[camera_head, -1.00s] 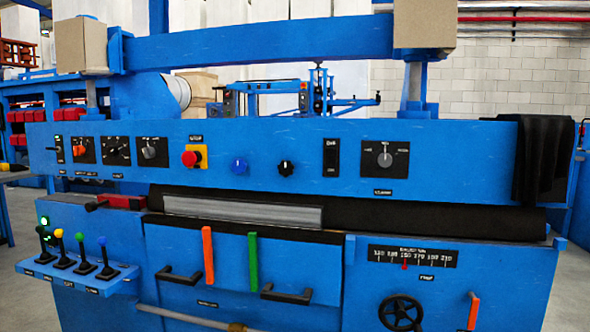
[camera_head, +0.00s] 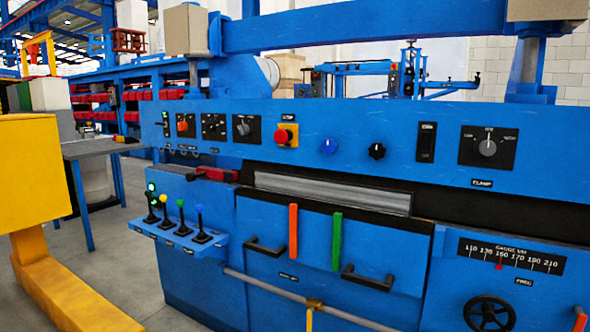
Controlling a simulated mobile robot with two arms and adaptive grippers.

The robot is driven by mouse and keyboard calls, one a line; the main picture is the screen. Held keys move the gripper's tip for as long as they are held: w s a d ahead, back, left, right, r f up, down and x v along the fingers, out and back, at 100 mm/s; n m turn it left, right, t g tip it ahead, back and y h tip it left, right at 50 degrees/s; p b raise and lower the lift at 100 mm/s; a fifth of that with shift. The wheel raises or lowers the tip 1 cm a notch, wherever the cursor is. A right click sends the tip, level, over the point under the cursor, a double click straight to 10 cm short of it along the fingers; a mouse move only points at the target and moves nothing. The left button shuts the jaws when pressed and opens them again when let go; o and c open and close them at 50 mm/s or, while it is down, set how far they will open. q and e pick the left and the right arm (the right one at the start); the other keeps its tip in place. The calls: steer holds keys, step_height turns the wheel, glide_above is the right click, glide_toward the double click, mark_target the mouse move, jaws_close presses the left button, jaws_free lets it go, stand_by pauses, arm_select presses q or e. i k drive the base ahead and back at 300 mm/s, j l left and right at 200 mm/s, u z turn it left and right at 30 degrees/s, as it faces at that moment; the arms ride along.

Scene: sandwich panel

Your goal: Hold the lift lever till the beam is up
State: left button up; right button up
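A row of several upright levers stands on a blue bracket (camera_head: 182,240) at the machine's left front in the head view. Their knobs include a yellow-topped lever (camera_head: 164,199), a green-topped lever (camera_head: 181,205) and a blue-topped lever (camera_head: 200,210); another stands at the left end. Their labels are too small to read, so I cannot tell which is the lift lever. A wide blue beam (camera_head: 350,128) carries dials and switches across the machine, above a grey strip and dark bed. A second blue crossbar (camera_head: 360,30) runs above it. Neither gripper is in view.
A yellow structure (camera_head: 30,185) stands at the left, its yellow foot (camera_head: 75,290) reaching along the floor. A grey table (camera_head: 100,147) is behind it. Bare floor (camera_head: 125,265) lies between the foot and the machine. Black handles (camera_head: 367,279) stick out of the front.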

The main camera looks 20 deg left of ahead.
mark_target(179, 203)
steer(key=i+j, duration=0.3)
steer(key=j, duration=0.2)
steer(key=i+j, duration=0.3)
steer(key=j, duration=0.25)
steer(key=i+j+u, duration=0.1)
steer(key=i+j, duration=0.15)
steer(key=j, duration=0.3)
steer(key=i+j, duration=0.35)
steer(key=j, duration=0.15)
steer(key=i+j, duration=0.3)
steer(key=j, duration=0.2)
steer(key=u, duration=0.05)
